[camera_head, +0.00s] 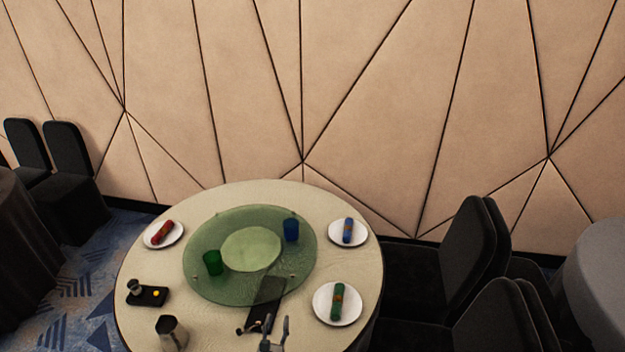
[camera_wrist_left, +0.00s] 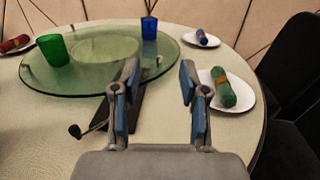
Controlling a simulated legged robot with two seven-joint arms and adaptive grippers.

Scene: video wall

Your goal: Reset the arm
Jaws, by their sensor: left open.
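My left gripper (camera_head: 273,333) is at the bottom of the head view, over the near edge of the round table (camera_head: 150,262). In the left wrist view its two fingers (camera_wrist_left: 158,82) stand apart, with nothing between them. Beyond the fingers are the green glass turntable (camera_wrist_left: 90,75) and a dark flat slab (camera_wrist_left: 122,122) at its near edge. A white plate (camera_wrist_left: 243,93) with a green rolled napkin (camera_wrist_left: 222,88) lies to the right of the fingers. My right gripper is in neither view.
A green cup (camera_head: 212,262) and a blue cup (camera_head: 291,230) stand on the turntable. Plates with a red roll (camera_head: 162,232) and a blue roll (camera_head: 348,230) lie farther back. A small black tray (camera_head: 148,296) sits at the left. Black chairs (camera_head: 468,240) stand close on the right.

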